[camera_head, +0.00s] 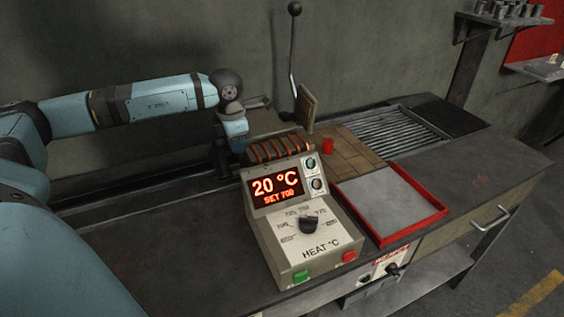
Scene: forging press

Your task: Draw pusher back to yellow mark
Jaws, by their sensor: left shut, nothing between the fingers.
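My left gripper (238,146) points down at the left end of the induction coil (275,148), over the dark rail (150,186) that runs left along the bench. Its fingers are small in the picture and look shut and empty. I cannot clearly make out the pusher; the gripper and wrist cover part of the rail there. A small grey bar (258,102) shows just behind the wrist. No yellow mark can be made out on the rail. My right gripper is not in view.
The heater box (300,225) reads 20 °C, SET 700, and stands in front of the coil. A tall lever (292,50) and upright plate (307,108) rise behind. The left bench top is clear.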

